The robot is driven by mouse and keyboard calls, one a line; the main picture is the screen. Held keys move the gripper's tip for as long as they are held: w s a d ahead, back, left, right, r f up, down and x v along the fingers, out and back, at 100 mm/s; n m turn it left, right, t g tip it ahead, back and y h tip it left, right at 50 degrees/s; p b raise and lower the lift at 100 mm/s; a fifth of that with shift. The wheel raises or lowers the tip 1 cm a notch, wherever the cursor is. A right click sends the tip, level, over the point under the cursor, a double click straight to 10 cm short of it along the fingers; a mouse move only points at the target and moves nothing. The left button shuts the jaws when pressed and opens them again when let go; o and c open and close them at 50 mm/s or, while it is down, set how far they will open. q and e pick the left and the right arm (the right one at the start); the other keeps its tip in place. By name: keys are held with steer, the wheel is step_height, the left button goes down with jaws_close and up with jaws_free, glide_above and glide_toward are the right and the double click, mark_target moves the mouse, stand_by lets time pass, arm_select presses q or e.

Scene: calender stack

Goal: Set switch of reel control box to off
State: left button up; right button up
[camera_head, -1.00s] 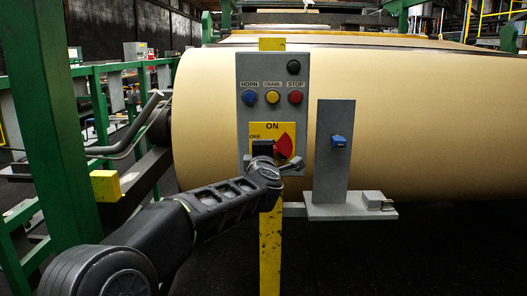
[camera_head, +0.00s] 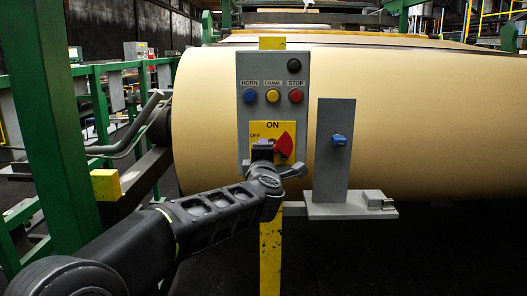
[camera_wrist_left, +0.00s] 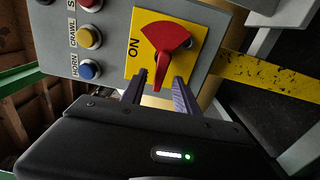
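The grey reel control box (camera_head: 244,125) has a yellow plate (camera_head: 256,128) marked ON at the top and OFF at the left. The red switch (camera_head: 285,144) sits on this plate, partly behind my left gripper (camera_head: 265,150) in the head view. In the left wrist view the switch (camera_wrist_left: 162,45) has a broad end and a narrow handle. The handle points down in that turned picture, towards the box's left, OFF side. My left gripper (camera_wrist_left: 159,92) is open, with its two fingers on either side of the handle tip. Finger contact cannot be told. My right gripper is out of view.
Blue (camera_head: 250,96), yellow (camera_head: 272,96) and red (camera_head: 295,96) buttons and a black knob (camera_head: 293,67) are above the switch. A grey bracket (camera_head: 334,165) with a blue part stands close to the right. A large tan roll (camera_head: 420,130) is behind.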

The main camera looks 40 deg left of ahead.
arm_select(q)
steer(key=v, duration=0.4)
stand_by(0.5)
steer(key=w+d+f+m+h+p, duration=0.1)
steer(key=w+d+f+m+h, duration=0.25)
steer(key=d+f+m, duration=0.55)
steer(key=w+d+f+m+h+p, duration=0.1)
steer(key=w+d+f+m+h, duration=0.25)
steer(key=d+f, duration=0.45)
steer(key=s+d+f+m+g+h+p, duration=0.1)
steer(key=s+d+f+m+g+h, duration=0.2)
steer(key=f, duration=0.7)
steer(key=s+d+f+m+g+h+p, duration=0.1)
steer(key=s+d+f+m+p, duration=0.15)
steer(key=d+f, duration=0.45)
steer(key=s+d+f+m+g+h+p, duration=0.1)
steer(key=s+d+f+m+g, duration=0.15)
steer(key=s+f, duration=0.5)
steer(key=s+d+f+m+g+h+p, duration=0.1)
steer(key=s+d+f+m+g+h, duration=0.2)
steer(key=s+f, duration=0.4)
steer(key=s+d+f+g+p, duration=0.1)
steer(key=s+d+f+g, duration=0.1)
steer(key=s, duration=0.6)
steer(key=s+d+f+g+p, duration=0.2)
steer(key=s+d+f, duration=0.2)
steer(key=s, duration=0.4)
steer(key=shift+d+f, duration=0.3)
steer(key=shift+d, duration=0.05)
